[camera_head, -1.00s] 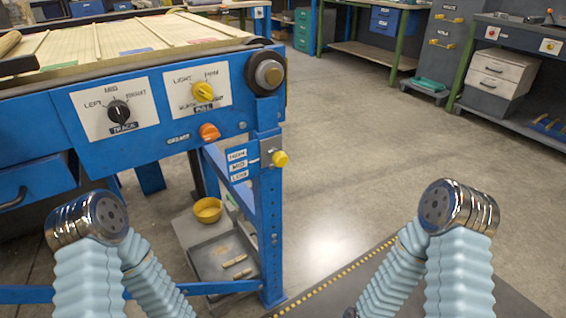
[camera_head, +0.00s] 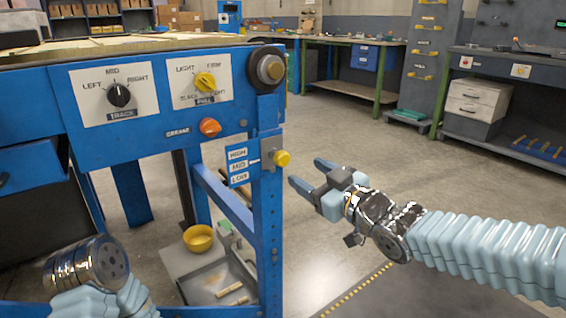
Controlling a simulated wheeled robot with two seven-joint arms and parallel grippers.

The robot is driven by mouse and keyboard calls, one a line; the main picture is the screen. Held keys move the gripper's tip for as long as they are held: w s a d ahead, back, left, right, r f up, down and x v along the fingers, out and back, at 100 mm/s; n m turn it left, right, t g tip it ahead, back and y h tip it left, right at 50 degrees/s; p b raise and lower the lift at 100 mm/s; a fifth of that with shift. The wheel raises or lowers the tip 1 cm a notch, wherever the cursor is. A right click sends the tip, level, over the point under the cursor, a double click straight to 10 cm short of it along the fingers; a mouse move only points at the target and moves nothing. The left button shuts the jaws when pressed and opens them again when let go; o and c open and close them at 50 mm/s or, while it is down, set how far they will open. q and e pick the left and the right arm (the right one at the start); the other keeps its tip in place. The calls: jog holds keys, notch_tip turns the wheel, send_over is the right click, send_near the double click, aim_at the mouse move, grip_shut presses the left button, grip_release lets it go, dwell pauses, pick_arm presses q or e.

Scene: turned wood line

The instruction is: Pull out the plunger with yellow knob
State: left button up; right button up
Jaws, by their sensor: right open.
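The plunger's round yellow knob (camera_head: 282,158) sticks out from a small grey plate on the blue machine's front leg. Beside it is a blue label plate (camera_head: 238,166) marked HIGH, MID and LOW; the knob is level with the upper two labels. My right gripper (camera_head: 307,174) is open and empty, its two fingers pointing left toward the leg. In the picture its fingertips are just right of and slightly below the knob, with a gap between. My left gripper is out of view; only part of my left arm shows at the lower left.
Above the knob are a yellow dial (camera_head: 204,83), a black TRACK dial (camera_head: 119,95), an orange GREASE knob (camera_head: 210,127) and a dark round end cap (camera_head: 270,69). A yellow bowl (camera_head: 198,238) sits low behind the leg. The floor to the right is open.

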aim_at(285, 159)
jog(key=x, duration=1)
jog(key=shift+f, duration=0.1)
grip_shut()
